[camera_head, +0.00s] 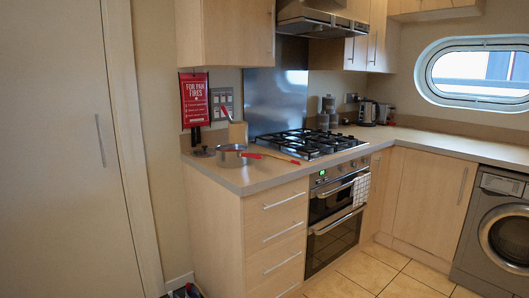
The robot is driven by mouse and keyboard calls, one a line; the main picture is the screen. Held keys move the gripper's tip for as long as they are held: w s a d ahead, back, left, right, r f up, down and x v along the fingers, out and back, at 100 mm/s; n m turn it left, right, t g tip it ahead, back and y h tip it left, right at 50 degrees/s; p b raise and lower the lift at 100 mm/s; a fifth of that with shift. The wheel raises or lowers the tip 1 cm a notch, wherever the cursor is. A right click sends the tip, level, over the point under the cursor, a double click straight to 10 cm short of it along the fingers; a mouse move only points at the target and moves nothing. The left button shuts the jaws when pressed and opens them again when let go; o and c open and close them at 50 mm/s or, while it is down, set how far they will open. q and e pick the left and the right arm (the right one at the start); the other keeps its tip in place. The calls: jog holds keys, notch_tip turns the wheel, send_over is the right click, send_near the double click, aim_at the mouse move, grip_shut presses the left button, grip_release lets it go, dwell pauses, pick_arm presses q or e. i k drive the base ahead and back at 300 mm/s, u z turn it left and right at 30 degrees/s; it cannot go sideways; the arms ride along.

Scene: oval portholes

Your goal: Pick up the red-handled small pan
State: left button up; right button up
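A small grey metal pan (230,156) stands on the near left part of the counter, left of the gas hob. Its short red handle (251,156) points right. A slim wooden utensil with a red end (282,159) lies just right of the handle; I cannot tell whether they touch. Neither of my grippers shows in this view.
The counter (256,181) has a bare strip in front of the pan. A utensil holder (238,132) stands behind it and the gas hob (312,142) is to its right. Drawers (275,235) and an oven (335,215) lie below. Tiled floor (385,275) is open at the right.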

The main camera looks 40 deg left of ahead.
aim_at(233, 155)
jog(key=u, duration=0.3)
jog(key=i, duration=1.7)
jog(key=u, duration=0.85)
